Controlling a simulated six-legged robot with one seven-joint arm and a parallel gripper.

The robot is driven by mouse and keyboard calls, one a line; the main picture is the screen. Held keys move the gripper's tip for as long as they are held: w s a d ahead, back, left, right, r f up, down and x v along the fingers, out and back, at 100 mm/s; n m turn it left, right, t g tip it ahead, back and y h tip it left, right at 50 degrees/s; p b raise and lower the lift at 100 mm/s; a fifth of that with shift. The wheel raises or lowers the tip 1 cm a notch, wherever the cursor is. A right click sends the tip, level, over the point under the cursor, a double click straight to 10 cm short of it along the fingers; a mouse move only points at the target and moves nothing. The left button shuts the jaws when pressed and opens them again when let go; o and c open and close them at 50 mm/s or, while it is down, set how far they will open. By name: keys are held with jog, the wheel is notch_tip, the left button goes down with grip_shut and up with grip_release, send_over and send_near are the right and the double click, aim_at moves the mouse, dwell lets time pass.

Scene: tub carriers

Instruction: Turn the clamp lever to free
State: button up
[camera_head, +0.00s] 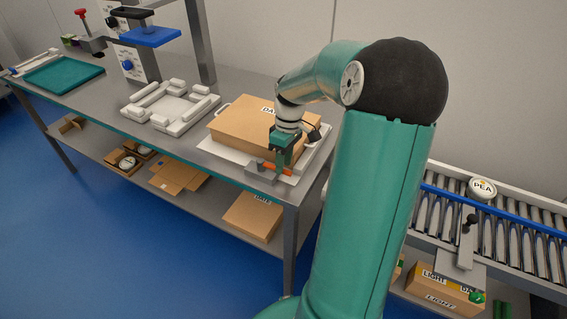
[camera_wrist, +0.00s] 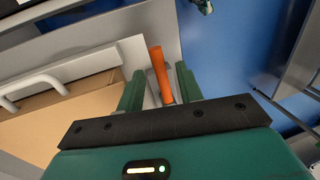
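The orange clamp lever (camera_head: 278,169) is at the front right corner of the tray with the cardboard box, next to a grey clamp block (camera_head: 261,174). In the wrist view the lever (camera_wrist: 160,74) points away from the gripper, slightly tilted. My gripper (camera_head: 281,158) is low over the lever, pointing down. In the wrist view the two green fingers of my gripper (camera_wrist: 159,88) stand apart, one on each side of the lever, with gaps showing. Whether a finger touches the lever is hard to tell.
A large cardboard box (camera_head: 255,127) sits in the white tray (camera_head: 227,153) beside my gripper. An empty white carrier (camera_head: 170,106) and a teal tray (camera_head: 64,75) are farther left on the bench. A roller conveyor (camera_head: 505,230) is at the right. Boxes lie on the lower shelf.

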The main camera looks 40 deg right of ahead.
jog(key=shift+a+f, duration=0.1)
jog(key=shift+f, duration=0.4)
jog(key=shift+c, duration=0.5)
grip_shut()
